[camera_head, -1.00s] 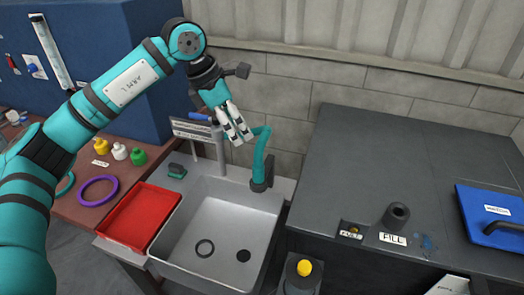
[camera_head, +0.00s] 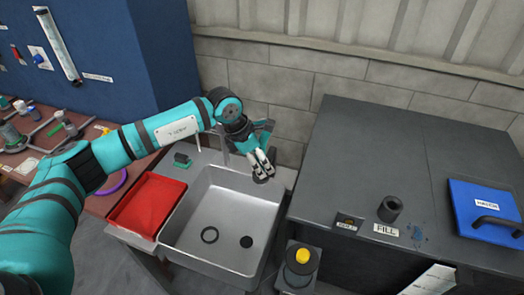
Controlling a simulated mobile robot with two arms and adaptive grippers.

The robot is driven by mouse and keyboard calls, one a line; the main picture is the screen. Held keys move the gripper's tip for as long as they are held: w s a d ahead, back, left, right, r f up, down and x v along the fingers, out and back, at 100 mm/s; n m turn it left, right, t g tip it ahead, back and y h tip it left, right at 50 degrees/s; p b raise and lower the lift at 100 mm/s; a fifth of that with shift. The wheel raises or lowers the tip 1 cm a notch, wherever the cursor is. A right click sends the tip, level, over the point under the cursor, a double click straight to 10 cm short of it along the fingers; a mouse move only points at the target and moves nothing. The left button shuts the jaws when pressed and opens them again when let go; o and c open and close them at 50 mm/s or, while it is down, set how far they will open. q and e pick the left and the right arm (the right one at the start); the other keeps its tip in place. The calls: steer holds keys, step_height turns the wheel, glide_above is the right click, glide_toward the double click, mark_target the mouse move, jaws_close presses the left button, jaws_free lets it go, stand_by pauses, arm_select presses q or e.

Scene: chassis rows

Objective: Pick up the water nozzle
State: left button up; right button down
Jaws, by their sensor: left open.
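The water nozzle (camera_head: 266,136) is a teal curved spout at the back right corner of the grey sink (camera_head: 178,230). Most of it is hidden behind my left gripper, with a little teal showing at its upper right. My left gripper (camera_head: 263,170) has pale fingertips pointing down in front of the nozzle, near its dark base. Its fingers are open. I cannot tell whether they touch the nozzle or stand around it. My right gripper is out of view.
A red tray (camera_head: 148,205) lies left of the basin. A green-topped block (camera_head: 182,160) sits at the sink's back edge. Right of the sink is a dark counter (camera_head: 400,150) with a filler neck (camera_head: 390,208) and a blue hatch (camera_head: 487,212). A yellow-capped container (camera_head: 300,265) stands in front.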

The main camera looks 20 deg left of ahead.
mark_target(265, 142)
arm_select(q)
steer(key=shift+d+f, duration=0.1)
steer(key=shift+f, duration=0.15)
jaws_close()
steer(key=shift+w+r, duration=0.1)
step_height(265, 142, up, 9)
steer(key=b, duration=0.3)
steer(key=shift+r, duration=0.5)
